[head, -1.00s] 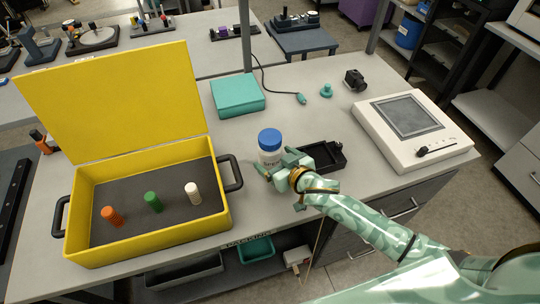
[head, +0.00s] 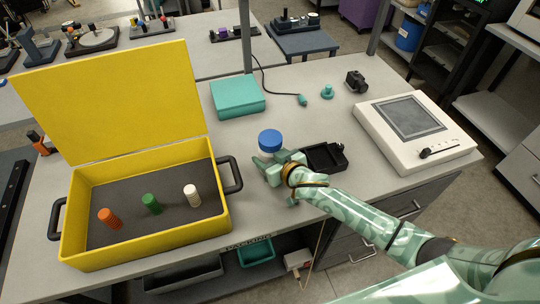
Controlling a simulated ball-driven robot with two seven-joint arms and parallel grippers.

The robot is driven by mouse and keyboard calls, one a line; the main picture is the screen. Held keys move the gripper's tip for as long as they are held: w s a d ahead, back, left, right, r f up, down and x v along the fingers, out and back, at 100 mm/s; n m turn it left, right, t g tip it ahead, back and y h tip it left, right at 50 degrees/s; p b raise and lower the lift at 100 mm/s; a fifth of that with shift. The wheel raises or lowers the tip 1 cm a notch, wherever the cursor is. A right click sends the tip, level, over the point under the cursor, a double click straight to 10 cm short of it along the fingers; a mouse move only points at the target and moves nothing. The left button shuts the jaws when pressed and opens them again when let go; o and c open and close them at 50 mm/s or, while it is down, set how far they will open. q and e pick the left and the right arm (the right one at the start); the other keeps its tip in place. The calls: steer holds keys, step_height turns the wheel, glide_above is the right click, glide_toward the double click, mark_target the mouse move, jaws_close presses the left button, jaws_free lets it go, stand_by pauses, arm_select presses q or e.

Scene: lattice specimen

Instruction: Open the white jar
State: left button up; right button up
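The white jar (head: 268,154) stands on the grey bench near the middle, with its blue lid (head: 270,139) on top. My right gripper (head: 268,164) is at the near side of the jar, low against its body, and hides most of the jar's lower part. The lid is clear above the fingers. I cannot tell whether the fingers touch the jar or are shut on it. My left gripper is not in view.
A yellow case (head: 228,222) stands open at left with orange, green and white pegs inside. A black tray (head: 340,158) lies right of my gripper. A teal box (head: 238,96), white instrument (head: 450,157) and black camera (head: 356,80) stand farther off.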

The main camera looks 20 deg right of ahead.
mark_target(275, 139)
step_height(275, 139, up, 3)
steer(key=shift+r+p, duration=0.2)
steer(key=shift+p, duration=0.55)
steer(key=s+r+p, duration=0.1)
steer(key=r, duration=0.1)
steer(key=s+d+r+p, duration=0.1)
steer(key=s+r, duration=0.1)
steer(key=s+d+r+p, duration=0.1)
steer(key=r, duration=0.1)
steer(key=shift+s+r, duration=0.15)
steer(key=shift+s, duration=0.15)
steer(key=d+p+v, duration=0.1)
steer(key=v, duration=0.8)
steer(key=shift+d, duration=0.15)
steer(key=shift+s, duration=0.1)
steer(key=shift+o, duration=1.4)
steer(key=c, duration=0.6)
